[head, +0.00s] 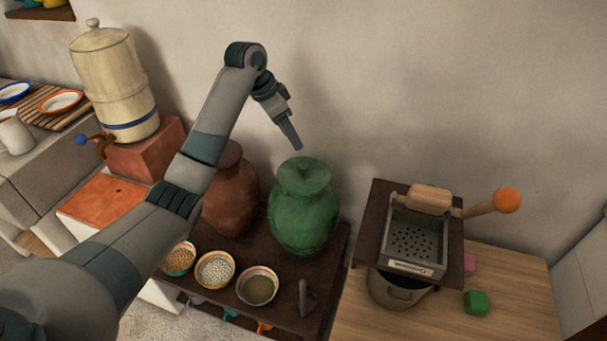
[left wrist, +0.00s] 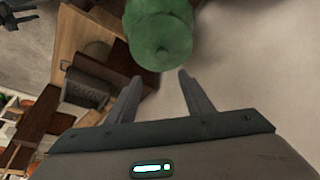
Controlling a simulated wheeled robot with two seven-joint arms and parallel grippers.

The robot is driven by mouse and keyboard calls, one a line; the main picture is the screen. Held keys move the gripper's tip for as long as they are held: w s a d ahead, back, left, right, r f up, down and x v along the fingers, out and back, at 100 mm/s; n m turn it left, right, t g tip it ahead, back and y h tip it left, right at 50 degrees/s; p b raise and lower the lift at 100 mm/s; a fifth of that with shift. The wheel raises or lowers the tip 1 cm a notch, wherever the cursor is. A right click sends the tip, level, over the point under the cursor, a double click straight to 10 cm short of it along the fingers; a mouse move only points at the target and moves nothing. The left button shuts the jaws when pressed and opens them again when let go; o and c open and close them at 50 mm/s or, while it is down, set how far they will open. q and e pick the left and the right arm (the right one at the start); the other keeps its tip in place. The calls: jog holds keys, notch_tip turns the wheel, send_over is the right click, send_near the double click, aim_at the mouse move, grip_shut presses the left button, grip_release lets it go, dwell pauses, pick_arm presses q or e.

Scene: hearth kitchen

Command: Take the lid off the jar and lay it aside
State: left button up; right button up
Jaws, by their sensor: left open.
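The green jar (head: 304,222) stands upright on a dark wooden bench, against the wall. Its green lid (head: 303,175) sits on its mouth. In the left wrist view the jar (left wrist: 160,14) is at the top, with the lid (left wrist: 160,43) and its small knob facing the camera. My left gripper (head: 297,146) is just above the lid, pointing down and apart from it. In the left wrist view the left gripper (left wrist: 157,78) has its two fingers spread, with nothing between them and the lid beyond the tips. My right gripper is not seen.
A brown clay jar (head: 230,195) stands close left of the green jar, partly behind my left arm. Several bowls (head: 257,286) and a small dark object (head: 305,298) are in front. A press with an orange knob (head: 507,200) stands right. Wooden tabletop (head: 515,298) is partly clear.

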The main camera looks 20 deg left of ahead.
pick_arm(q)
jog(key=p, duration=0.1)
send_over(303, 165)
jog(key=s, duration=0.2)
jog(key=f, duration=0.7)
jog(key=shift+w+a, duration=0.15)
jog(key=shift+a, duration=0.15)
jog(key=shift+f, duration=0.25)
jog(key=shift+w+f+p, duration=0.1)
jog(key=shift+f+p, duration=0.15)
jog(key=shift+p, duration=0.1)
jog(key=f, duration=0.2)
jog(key=w+f+p, duration=0.1)
jog(key=f, duration=0.1)
jog(key=shift+d+f, duration=0.1)
jog(key=shift+f, duration=0.05)
jog(key=c, duration=0.4)
grip_shut()
jog(key=shift+r, duration=0.2)
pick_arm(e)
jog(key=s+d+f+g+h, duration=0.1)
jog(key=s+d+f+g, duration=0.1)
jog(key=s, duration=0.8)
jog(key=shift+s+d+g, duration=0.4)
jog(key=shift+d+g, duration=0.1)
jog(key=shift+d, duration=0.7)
